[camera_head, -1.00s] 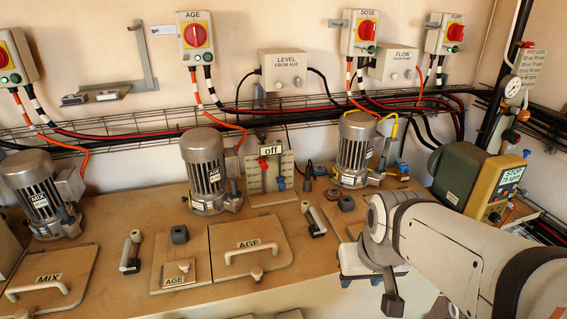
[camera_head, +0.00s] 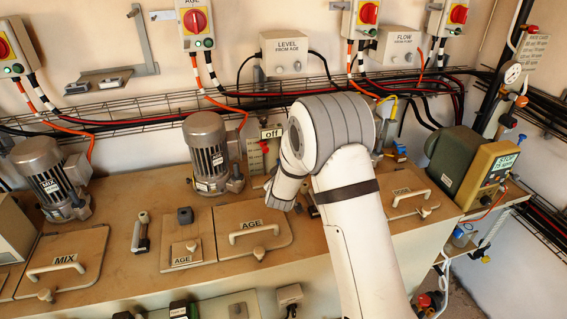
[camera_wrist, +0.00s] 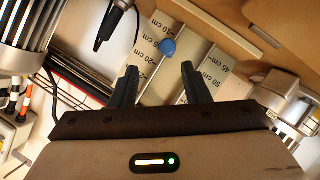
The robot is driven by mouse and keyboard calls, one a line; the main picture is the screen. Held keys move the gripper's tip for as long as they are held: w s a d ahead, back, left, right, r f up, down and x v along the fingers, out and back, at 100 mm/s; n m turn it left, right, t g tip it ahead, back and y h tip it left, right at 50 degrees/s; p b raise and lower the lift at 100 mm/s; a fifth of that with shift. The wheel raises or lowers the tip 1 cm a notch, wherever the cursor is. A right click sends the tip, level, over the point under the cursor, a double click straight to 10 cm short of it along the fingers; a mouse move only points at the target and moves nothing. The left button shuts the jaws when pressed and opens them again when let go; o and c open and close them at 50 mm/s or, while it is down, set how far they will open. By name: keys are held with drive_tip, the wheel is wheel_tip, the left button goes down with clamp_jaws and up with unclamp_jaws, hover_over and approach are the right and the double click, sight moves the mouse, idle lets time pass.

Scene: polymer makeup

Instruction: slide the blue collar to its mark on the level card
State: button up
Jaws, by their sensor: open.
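The level card (camera_wrist: 200,50) shows in the wrist view as a pale, tilted board with printed centimetre marks. The blue collar (camera_wrist: 168,47) is a round blue piece on it, beside the left row of marks. My gripper (camera_wrist: 158,67) is open and empty. Its two dark fingers point at the card, and the collar appears just beyond the fingertips, slightly right of their middle. I cannot tell the remaining depth. In the head view a strip of the card (camera_head: 255,161) shows with a red piece on it, below an "off" sign. My arm hides the rest, the blue collar and the fingertips.
A grey motor (camera_head: 208,150) stands close left of the card, and a black probe (camera_wrist: 112,22) hangs near it in the wrist view. A wire cable tray (camera_head: 150,112) runs along the wall above. Handled AGE (camera_head: 270,243) and MIX (camera_head: 70,280) lids lie on the bench top.

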drive_tip(key=shift+w+a+f+n+t+h, duration=0.2)
drive_tip(key=shift+w+a+f+t, duration=0.1)
drive_tip(key=shift+f, duration=0.35)
drive_tip(key=shift+w+a+f+n+t+h, duration=0.2)
drive_tip(key=shift+w+f+t, duration=0.1)
drive_tip(key=shift+f, duration=0.3)
drive_tip(key=shift+p+x, duration=1.1)
drive_tip(key=shift+x, duration=2.75)
drive_tip(key=shift+d, duration=0.15)
drive_tip(key=shift+c, duration=0.3)
clamp_jaws()
